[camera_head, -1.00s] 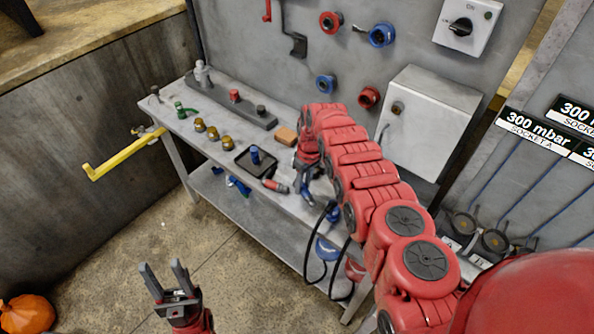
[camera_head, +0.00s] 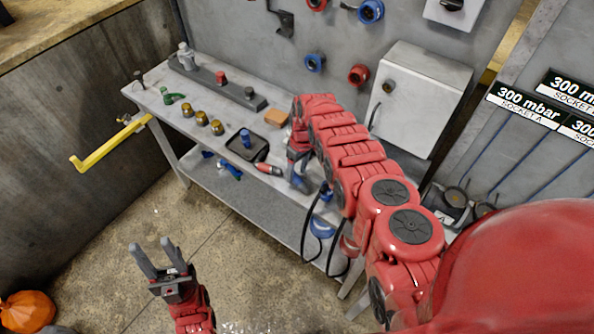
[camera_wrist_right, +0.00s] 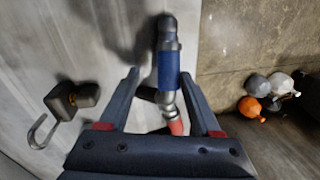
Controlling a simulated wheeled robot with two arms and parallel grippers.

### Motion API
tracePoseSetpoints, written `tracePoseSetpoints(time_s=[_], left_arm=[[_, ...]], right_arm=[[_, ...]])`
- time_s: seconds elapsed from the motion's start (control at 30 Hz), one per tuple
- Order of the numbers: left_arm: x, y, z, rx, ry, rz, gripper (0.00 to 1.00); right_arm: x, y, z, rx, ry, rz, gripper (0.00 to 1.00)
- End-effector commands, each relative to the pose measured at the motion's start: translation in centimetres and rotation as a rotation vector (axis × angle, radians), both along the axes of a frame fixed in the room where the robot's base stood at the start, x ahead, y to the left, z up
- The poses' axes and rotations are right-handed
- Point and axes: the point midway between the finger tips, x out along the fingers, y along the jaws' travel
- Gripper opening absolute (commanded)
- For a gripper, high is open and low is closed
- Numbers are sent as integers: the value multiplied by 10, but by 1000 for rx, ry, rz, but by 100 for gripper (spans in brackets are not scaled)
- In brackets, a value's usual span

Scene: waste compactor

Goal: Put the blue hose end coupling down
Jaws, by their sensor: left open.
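In the right wrist view a blue coupling (camera_wrist_right: 168,68) with a dark far end and a red near part lies on the grey bench close to its front edge. My right gripper (camera_wrist_right: 160,76) is over it; its fingers stand apart on both sides, with a gap on the left. In the head view my right gripper (camera_head: 298,180) is low over the bench (camera_head: 228,118), largely hidden by my arm. A red-tipped piece (camera_head: 268,168) lies just left of it. My left gripper (camera_head: 157,262) is open and empty above the floor, away from the bench.
A blue fitting (camera_head: 246,139) stands on a black tray (camera_head: 262,149). Brass fittings (camera_head: 201,118) and an orange block (camera_head: 276,117) are on the bench. A yellow handle (camera_head: 105,145) juts out left. Black hoses (camera_head: 305,240) hang at the front. The wall carries a grey box (camera_head: 415,100).

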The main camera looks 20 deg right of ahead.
Motion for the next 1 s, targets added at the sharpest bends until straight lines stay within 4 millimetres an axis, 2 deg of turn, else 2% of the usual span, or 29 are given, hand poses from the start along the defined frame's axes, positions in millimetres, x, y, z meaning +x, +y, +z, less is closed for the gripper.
tracePoseSetpoints(time_s=[0.27,0.37,0.43,0.7,1.0], left_arm=[[0,0,1,0,0,0,48],[0,0,7,0,0,0,48],[0,0,5,0,0,0,48],[0,0,6,0,0,0,48],[0,0,-16,0,0,0,48]], right_arm=[[0,0,1,0,0,0,64],[0,0,8,0,0,0,64],[1,-1,9,0,-1,0,64],[3,-6,39,-2,-1,0,64],[7,-11,81,-2,-4,-1,64]])
